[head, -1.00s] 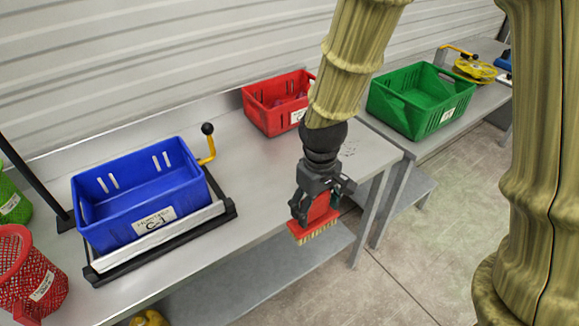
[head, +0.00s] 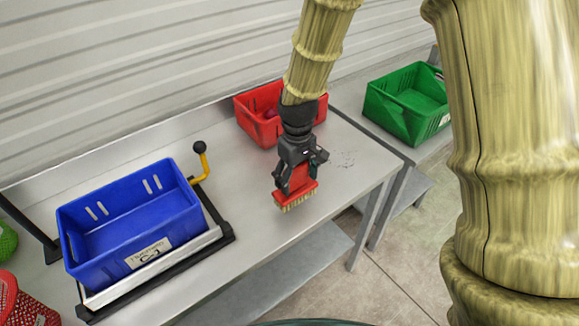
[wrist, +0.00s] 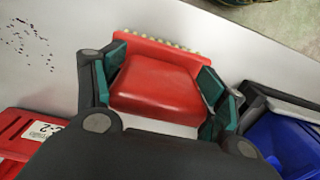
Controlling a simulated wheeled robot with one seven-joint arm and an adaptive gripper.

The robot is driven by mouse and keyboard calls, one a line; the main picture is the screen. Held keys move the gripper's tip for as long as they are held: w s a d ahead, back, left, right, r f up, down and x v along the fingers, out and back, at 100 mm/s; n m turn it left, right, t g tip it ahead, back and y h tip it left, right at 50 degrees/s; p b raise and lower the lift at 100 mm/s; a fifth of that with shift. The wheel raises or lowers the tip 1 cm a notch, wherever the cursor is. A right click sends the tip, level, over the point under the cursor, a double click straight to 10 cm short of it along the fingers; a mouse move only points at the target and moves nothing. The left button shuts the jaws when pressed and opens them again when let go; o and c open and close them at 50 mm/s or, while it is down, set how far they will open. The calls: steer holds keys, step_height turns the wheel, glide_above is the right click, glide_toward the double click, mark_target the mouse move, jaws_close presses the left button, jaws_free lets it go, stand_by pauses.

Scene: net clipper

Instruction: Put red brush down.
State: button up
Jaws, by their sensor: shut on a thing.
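The red brush (head: 301,189) has pale bristles along its lower edge. My gripper (head: 296,181) is shut on it and holds it bristles down in front of the red crate, over the metal table (head: 250,222). In the wrist view the red brush (wrist: 158,82) sits between the two teal-padded fingers of my gripper (wrist: 160,88), bristles at the far side. I cannot tell whether the bristles touch the table.
A blue crate (head: 130,244) stands left in a black-framed stand with a yellow lever (head: 201,162). A red crate (head: 262,136) stands behind my gripper. A green crate (head: 408,116) is on another table at right.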

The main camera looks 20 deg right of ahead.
steer(key=shift+w+d+f+p, duration=0.1)
steer(key=shift+w+f+p, duration=0.55)
steer(key=shift+w, duration=0.35)
steer(key=shift+w+f+p, duration=0.6)
steer(key=shift+w+f, duration=0.1)
steer(key=shift+w, duration=0.3)
steer(key=shift+w+d+f+p, duration=0.1)
steer(key=shift+w+f+p, duration=0.55)
steer(key=shift+w, duration=0.35)
steer(key=shift+f, duration=0.1)
steer(key=o, duration=1.3)
steer(key=shift+o, duration=0.2)
steer(key=shift+r, duration=0.2)
step_height(320, 180, up, 12)
steer(key=b, duration=0.4)
steer(key=shift+f, duration=0.1)
